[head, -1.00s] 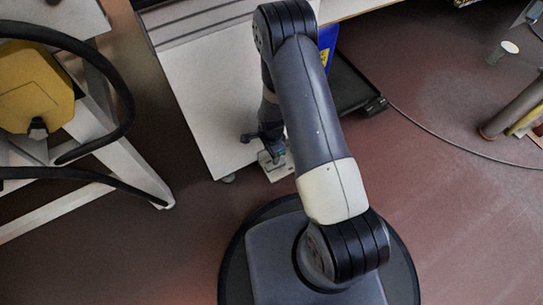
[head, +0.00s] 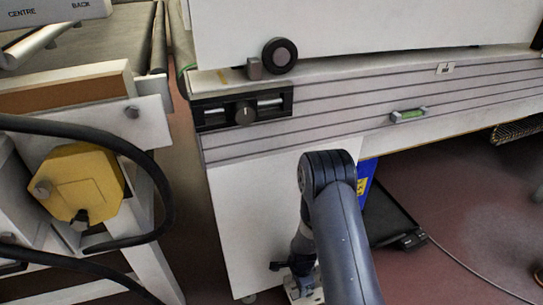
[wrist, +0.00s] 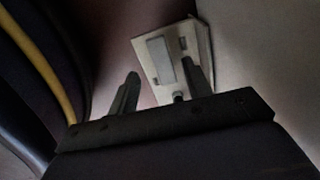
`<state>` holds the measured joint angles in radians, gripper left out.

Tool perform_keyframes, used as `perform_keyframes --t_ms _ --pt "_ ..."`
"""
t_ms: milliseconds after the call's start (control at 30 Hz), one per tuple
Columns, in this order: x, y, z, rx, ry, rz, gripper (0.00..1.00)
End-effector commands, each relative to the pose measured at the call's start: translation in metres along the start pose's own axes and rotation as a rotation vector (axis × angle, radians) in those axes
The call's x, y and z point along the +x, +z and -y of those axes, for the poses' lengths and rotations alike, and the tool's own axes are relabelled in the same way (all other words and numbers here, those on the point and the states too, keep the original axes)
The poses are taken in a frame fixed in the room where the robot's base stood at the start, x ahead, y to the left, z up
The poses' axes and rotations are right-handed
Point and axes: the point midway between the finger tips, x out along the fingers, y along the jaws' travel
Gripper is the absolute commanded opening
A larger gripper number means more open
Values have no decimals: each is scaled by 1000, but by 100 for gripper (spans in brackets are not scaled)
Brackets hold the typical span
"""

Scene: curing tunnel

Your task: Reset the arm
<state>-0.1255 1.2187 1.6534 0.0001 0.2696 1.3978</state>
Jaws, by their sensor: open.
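My gripper (wrist: 160,82) shows in the wrist view with its two dark fingers apart and nothing between them. Beyond the fingertips is a pale plate-like fitting (wrist: 160,62) with a light rectangle and small dark parts on it. In the head view my arm reaches down in front of a white cabinet panel, and the gripper end (head: 292,268) is low beside the panel's lower part. The fingertips are too small to make out there. The pale fitting (head: 304,296) shows partly below it, the rest hidden by my arm.
A white machine (head: 254,205) with a grooved front rail stands ahead. A frame with a yellow housing (head: 82,180) and black hoses is at left. A blue object (head: 366,176) and black tray (head: 388,215) lie right of my arm. Open floor (head: 470,235) is at right, crossed by a cable.

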Motion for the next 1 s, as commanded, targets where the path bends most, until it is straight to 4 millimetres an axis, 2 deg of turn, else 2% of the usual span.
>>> perform_keyframes --t_ms 33,100,367,1000 --pt "16 0 -1 0 3 0 47" --pt "28 0 0 -1 2 0 47" --pt "59 0 0 -1 0 0 47" --pt "54 0 0 0 -1 0 47"
